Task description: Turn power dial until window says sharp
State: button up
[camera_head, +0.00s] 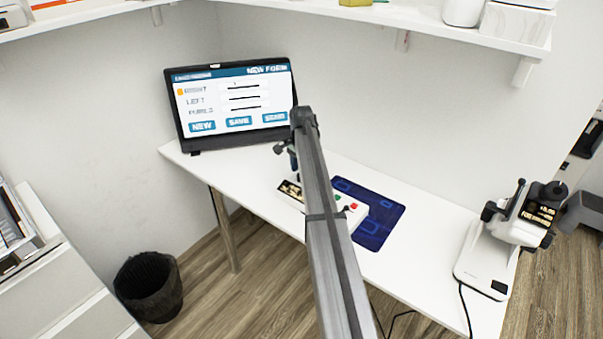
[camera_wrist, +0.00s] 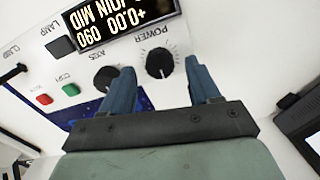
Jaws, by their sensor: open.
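The power dial (camera_wrist: 160,63) is a black ribbed knob marked POWER on a white panel, upside down in the wrist view. My gripper (camera_wrist: 160,69) is open. Its two blue fingers appear on either side of the dial, and I see no contact. In the head view the white device (camera_head: 357,218) is on the table, largely hidden by my arm. There the dial and fingertips cannot be made out.
A second black knob marked AXIS (camera_wrist: 107,79) sits beside the power dial. A green button (camera_wrist: 71,89), red button (camera_wrist: 43,99) and dark lamp (camera_wrist: 60,46) share the panel. A screen (camera_head: 235,105), blue mat (camera_head: 377,228) and another instrument (camera_head: 480,265) stand on the table.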

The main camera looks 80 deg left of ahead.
jog(key=shift+f, duration=0.85)
jog(key=shift+c, duration=0.3)
jog(key=c, duration=1)
